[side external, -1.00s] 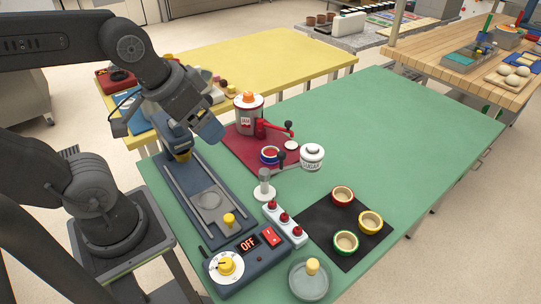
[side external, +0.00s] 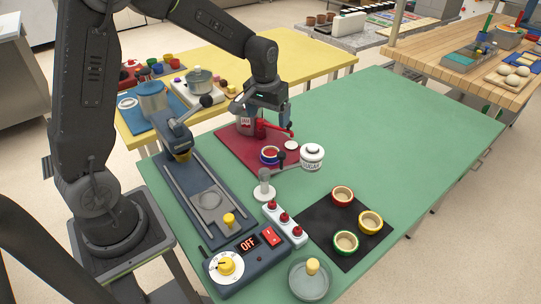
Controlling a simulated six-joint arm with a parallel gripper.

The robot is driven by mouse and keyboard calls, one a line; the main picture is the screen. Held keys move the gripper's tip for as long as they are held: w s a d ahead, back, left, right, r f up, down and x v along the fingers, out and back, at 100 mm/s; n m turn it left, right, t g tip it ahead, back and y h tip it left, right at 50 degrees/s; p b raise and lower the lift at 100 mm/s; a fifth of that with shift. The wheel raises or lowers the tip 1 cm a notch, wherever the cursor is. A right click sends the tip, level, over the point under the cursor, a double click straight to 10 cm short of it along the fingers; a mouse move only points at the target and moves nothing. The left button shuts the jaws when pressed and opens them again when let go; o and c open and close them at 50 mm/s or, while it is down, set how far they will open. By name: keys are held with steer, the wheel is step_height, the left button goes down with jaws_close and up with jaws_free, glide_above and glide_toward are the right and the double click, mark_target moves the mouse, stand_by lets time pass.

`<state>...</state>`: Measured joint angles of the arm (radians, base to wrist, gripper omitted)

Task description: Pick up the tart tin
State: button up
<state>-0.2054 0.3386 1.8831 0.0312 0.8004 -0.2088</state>
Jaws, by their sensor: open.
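A blue-rimmed round tart tin (side external: 269,156) with red filling sits on the dark red mat (side external: 235,148), beside the jam dispenser (side external: 246,125). Three more small round tins stand on the black mat (side external: 325,238): one red-rimmed (side external: 342,193), one yellow-rimmed (side external: 370,222) and one green-rimmed (side external: 345,242). They look pale inside. My gripper (side external: 266,114) is open, pointing down at the jam dispenser, above and behind the blue-rimmed tin. It hides the dispenser's top. No tin shows between its fingers.
A white sugar jar (side external: 312,157) stands right of the blue-rimmed tin. A press machine (side external: 205,195) with a control box (side external: 247,262) runs along the left edge. A button strip (side external: 285,224) and a glass dish (side external: 310,281) stand in front. The green table (side external: 410,130) is clear at right.

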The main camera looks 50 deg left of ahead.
mark_target(271, 156)
steer(key=f, duration=0.4)
steer(key=w+f, duration=0.1)
steer(key=f, duration=0.8)
steer(key=shift+w+a+f, duration=0.15)
steer(key=shift+a, duration=0.2)
steer(key=c, duration=1.1)
